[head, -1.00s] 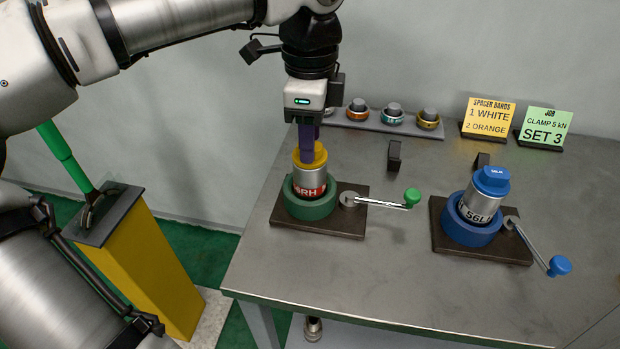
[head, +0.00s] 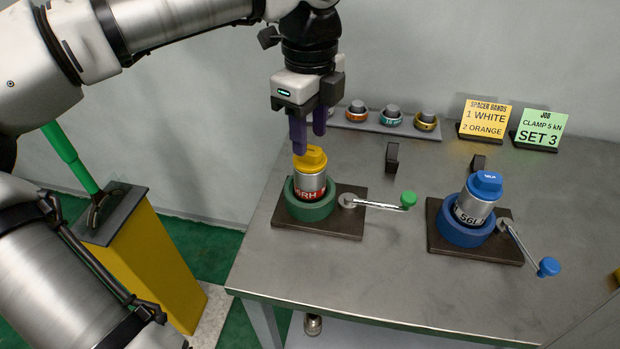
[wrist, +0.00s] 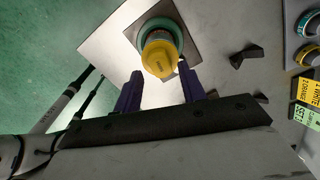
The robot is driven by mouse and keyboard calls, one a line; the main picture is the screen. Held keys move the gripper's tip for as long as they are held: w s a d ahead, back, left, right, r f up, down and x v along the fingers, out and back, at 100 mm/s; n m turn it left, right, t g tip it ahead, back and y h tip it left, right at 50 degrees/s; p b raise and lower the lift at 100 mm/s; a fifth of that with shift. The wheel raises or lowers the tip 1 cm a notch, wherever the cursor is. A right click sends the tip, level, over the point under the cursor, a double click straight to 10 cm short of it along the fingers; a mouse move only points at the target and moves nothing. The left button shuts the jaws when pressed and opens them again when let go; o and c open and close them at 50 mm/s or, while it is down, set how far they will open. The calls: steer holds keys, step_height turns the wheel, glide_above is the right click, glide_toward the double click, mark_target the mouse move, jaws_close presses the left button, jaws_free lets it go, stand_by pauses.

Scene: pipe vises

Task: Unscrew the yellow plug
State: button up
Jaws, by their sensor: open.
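The yellow plug (head: 310,158) sits on top of a silver pipe (head: 311,182) with a red band marked "RH". The pipe stands in the green vise (head: 311,207) on a dark base plate. My gripper (head: 309,143) is open, with its purple fingers pointing down just above the yellow plug. In the wrist view the yellow plug (wrist: 160,57) lies beyond the open fingertips (wrist: 160,78), and I see no contact there. Whether the plug's threads are engaged is hidden.
A blue vise (head: 467,229) at the right holds a second pipe with a blue plug (head: 485,184). The green-knobbed crank (head: 408,199) sticks out right of the green vise. A tray of banded rings (head: 390,119) and two signs (head: 485,118) stand at the back.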

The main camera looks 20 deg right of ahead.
mark_target(310, 161)
steer(key=m, duration=0.4)
steer(key=shift+p, duration=0.35)
steer(key=m, duration=0.5)
steer(key=shift+p, duration=0.3)
steer(key=m, duration=0.5)
steer(key=shift+p, duration=0.35)
steer(key=m, duration=1)
steer(key=shift+m+p, duration=0.4)
steer(key=m, duration=0.6)
steer(key=shift+f, duration=0.1)
steer(key=shift+f+b, duration=1)
steer(key=shift+f, duration=0.05)
